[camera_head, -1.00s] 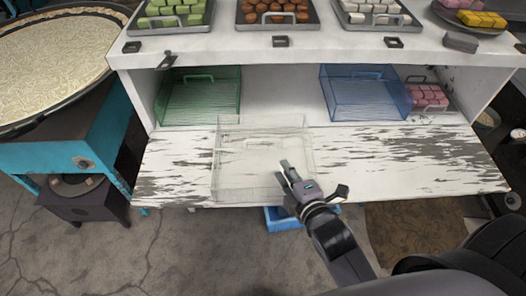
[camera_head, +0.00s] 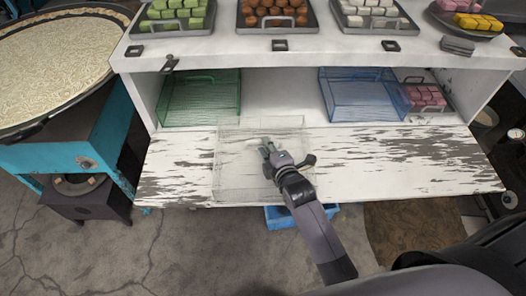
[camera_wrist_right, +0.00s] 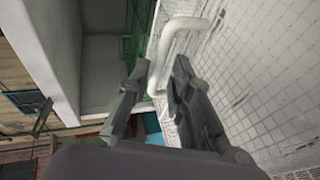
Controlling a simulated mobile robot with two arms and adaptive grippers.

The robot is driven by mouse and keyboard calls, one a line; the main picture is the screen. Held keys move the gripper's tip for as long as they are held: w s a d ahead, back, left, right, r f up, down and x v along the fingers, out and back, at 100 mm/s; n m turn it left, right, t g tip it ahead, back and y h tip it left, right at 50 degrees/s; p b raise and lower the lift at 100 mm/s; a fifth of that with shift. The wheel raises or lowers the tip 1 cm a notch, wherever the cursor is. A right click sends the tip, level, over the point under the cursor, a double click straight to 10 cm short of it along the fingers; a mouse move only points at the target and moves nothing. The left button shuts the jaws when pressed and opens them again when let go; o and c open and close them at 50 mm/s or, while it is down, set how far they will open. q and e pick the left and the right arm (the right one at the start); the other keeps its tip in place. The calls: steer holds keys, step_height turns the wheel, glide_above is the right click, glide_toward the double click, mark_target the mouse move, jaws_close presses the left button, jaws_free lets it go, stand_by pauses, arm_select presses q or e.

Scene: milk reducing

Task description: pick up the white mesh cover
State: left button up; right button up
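The white mesh cover (camera_head: 235,182) is a see-through box-shaped cover on the worn white lower shelf, left of its middle. My right gripper (camera_head: 267,150) is over the cover at its handle. In the right wrist view the white handle (camera_wrist_right: 163,60) rises just ahead of and between the two fingertips of my right gripper (camera_wrist_right: 155,75). The fingers are apart, and I see no firm grip on the handle. The mesh surface (camera_wrist_right: 260,70) fills the right side of that view. My left gripper is not in view.
A green mesh cover (camera_head: 200,100) and a blue mesh cover (camera_head: 360,97) stand further back on the shelf. Pink sweets (camera_head: 427,97) are at the right. Trays of green (camera_head: 175,14), brown and white sweets stand on the top. The lower shelf's right part is clear.

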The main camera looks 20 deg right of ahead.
steer(key=shift+x, duration=1.9)
steer(key=shift+a, duration=0.1)
steer(key=shift+s, duration=0.1)
jaws_close()
steer(key=shift+r, duration=0.1)
